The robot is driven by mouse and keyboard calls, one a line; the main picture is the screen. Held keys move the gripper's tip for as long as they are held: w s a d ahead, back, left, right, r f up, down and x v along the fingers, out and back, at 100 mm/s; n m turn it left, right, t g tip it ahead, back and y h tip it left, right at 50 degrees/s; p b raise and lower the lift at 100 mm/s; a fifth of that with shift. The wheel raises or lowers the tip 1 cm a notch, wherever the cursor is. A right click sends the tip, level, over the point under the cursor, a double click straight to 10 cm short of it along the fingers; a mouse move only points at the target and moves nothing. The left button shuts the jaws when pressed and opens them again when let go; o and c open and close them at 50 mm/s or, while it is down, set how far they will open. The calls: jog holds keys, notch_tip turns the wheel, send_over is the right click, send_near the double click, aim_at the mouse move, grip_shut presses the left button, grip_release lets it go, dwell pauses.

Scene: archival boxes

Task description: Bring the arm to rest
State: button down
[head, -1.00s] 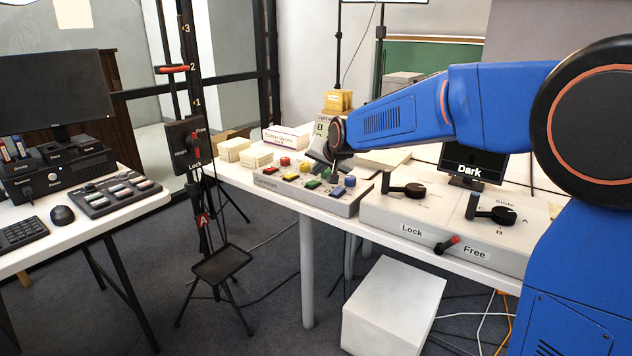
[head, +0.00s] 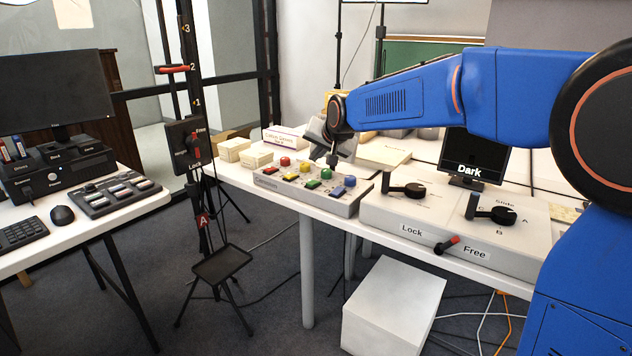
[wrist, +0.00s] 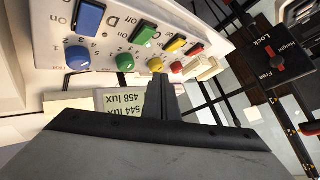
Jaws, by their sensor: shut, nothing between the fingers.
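My blue arm reaches in from the right in the head view. My gripper (head: 333,158) is small there, just above the back edge of a button panel (head: 311,193). The panel carries red, yellow, green and blue buttons and switches. The fingers are shut and hold nothing. Whether they touch the panel cannot be told. A lux readout (wrist: 121,101) shows 544 and 458 beside the fingers.
A control box (head: 450,225) with two black knobs and a Lock/Free lever stands to the right. A screen (head: 473,155) reads Dark. Pale boxes (head: 236,149) lie left of the panel. A column (head: 190,110) with a crank stands left; a white block (head: 393,305) sits below.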

jog(key=s+d+f+n+g+h, duration=0.1)
jog(key=s+d, duration=0.7)
jog(key=s, duration=0.4)
jog(key=s+d+f+g+h, duration=0.1)
jog(key=s+d+f, duration=0.1)
jog(key=s+d, duration=0.8)
jog(key=s+d+f+g, duration=0.1)
jog(key=s+d+f, duration=0.1)
jog(key=s, duration=0.6)
jog(key=s+d+f+n+h, duration=0.1)
jog(key=s+d+f, duration=0.1)
jog(key=s+f, duration=0.3)
jog(key=s+d+f+g, duration=0.1)
jog(key=s+d+f, duration=0.2)
jog(key=s, duration=0.9)
jog(key=shift+s+f+n+g+h, duration=0.3)
jog(key=shift+s+f+n, duration=0.1)
jog(key=shift+f, duration=0.1)
